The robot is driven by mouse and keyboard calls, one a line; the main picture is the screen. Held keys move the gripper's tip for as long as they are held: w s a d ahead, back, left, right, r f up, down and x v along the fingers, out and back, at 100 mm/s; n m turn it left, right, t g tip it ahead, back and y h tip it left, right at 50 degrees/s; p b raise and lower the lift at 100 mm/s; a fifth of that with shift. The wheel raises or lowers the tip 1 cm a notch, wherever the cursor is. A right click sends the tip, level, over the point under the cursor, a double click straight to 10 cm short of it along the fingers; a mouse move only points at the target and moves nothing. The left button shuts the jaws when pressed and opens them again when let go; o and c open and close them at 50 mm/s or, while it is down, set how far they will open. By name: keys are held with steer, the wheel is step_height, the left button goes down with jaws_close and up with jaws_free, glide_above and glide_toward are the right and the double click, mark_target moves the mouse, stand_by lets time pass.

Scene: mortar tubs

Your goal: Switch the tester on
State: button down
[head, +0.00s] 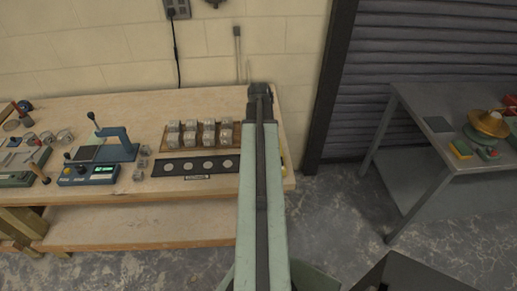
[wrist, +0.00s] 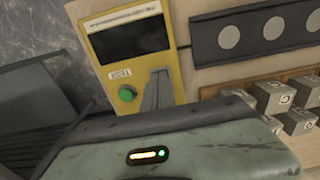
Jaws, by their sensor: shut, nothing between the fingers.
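A yellow tester (wrist: 110,75) with a dark, blank screen (wrist: 130,38), a small label and a round green button (wrist: 127,93) fills the upper left of the wrist view. In the head view only a sliver of yellow (head: 284,161) shows at the right end of the bench, the rest hidden behind my arm. My gripper (wrist: 158,75) is shut and empty, its dark fingers over the lower right of the tester's face, to the right of the green button. I cannot tell whether the fingertips touch the face. In the head view my gripper (head: 260,90) is at the bench's right end.
A black strip with grey discs (head: 197,166) and a wooden tray of grey cubes (head: 165,140) lie left of my arm. A blue device with a lit green display (head: 103,170) stands further left. A grey table (head: 415,110) is at the right; bare floor lies between.

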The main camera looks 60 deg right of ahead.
steer(key=shift+f, duration=0.15)
step_height(320, 180, up, 7)
steer(key=p, duration=0.7)
stand_by(0.4)
steer(key=w+a+f+n+b, duration=0.1)
steer(key=w+a+n, duration=0.2)
steer(key=w+a, duration=0.8)
steer(key=w+a+n, duration=0.3)
steer(key=w+a, duration=0.7)
steer(key=a, duration=0.4)
steer(key=a+n, duration=0.4)
steer(key=a, duration=2.1)
steer(key=shift+w+a+f+n+b, duration=0.25)
steer(key=shift+w+f+n+b, duration=0.05)
steer(key=shift+w+n+b, duration=0.15)
